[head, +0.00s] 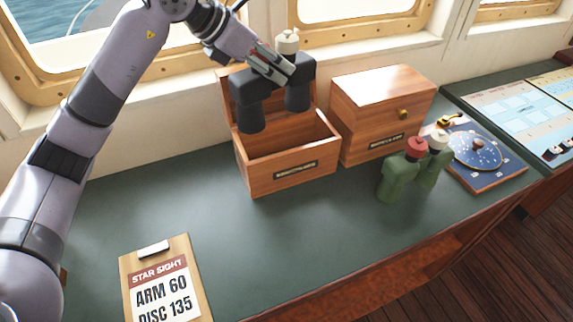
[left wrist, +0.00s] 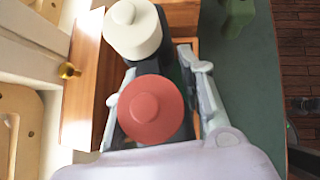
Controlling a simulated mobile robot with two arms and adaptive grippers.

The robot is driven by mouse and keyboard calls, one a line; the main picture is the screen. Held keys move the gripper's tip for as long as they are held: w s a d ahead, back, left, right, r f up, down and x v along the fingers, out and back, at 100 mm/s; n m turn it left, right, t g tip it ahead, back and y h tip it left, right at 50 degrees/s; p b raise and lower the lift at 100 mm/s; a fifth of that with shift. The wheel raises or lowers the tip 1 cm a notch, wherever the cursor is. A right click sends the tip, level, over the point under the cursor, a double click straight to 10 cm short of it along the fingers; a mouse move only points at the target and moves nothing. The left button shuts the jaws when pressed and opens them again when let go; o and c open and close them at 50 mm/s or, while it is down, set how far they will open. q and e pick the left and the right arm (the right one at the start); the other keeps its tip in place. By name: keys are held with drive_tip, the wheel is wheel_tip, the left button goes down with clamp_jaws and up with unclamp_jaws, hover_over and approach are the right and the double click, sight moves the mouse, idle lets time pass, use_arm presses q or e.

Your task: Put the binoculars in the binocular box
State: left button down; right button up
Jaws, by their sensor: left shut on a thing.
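Black binoculars (head: 250,98) hang in my left gripper (head: 284,72), over the open binocular box (head: 262,180). The gripper is shut on them near one eyepiece. In the left wrist view the binoculars show a red eyepiece cap (left wrist: 151,108) between the fingers and a white cap (left wrist: 132,28) beside it. The box is wooden with a nameplate on its front, and its lid stands up at the back. The barrels are above the box's opening, near its back. Green binoculars (head: 398,176) with a red and a white cap stand on the counter at the right. My right gripper is not in view.
A closed wooden box (head: 365,100) with a brass knob stands right of the open box. A round blue instrument on a board (head: 478,148) and charts (head: 520,108) lie further right. A clipboard (head: 160,280) lies at the front left. The counter's middle front is clear.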

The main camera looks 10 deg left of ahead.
sight(280, 48)
use_arm(q)
drive_tip(key=shift+w+d+r+m+g+h, duration=0.3)
drive_tip(key=shift+w+r+m+h, duration=0.1)
drive_tip(key=shift+r+m, duration=0.2)
drive_tip(key=shift+w+d+r+m+g+h, duration=0.3)
drive_tip(key=shift+w+r+m, duration=0.15)
drive_tip(key=shift+r, duration=0.2)
drive_tip(key=shift+w+d+m, duration=0.1)
drive_tip(key=shift+d+m, duration=0.05)
drive_tip(key=shift+m, duration=0.2)
drive_tip(key=shift+f+p, duration=2.45)
drive_tip(key=shift+f, duration=7.4)
drive_tip(key=c, duration=1.5)
unclamp_jaws()
drive_tip(key=shift+f, duration=0.2)
drive_tip(key=shift+c, duration=0.2)
drive_tip(key=o, duration=0.5)
drive_tip(key=shift+r, duration=0.1)
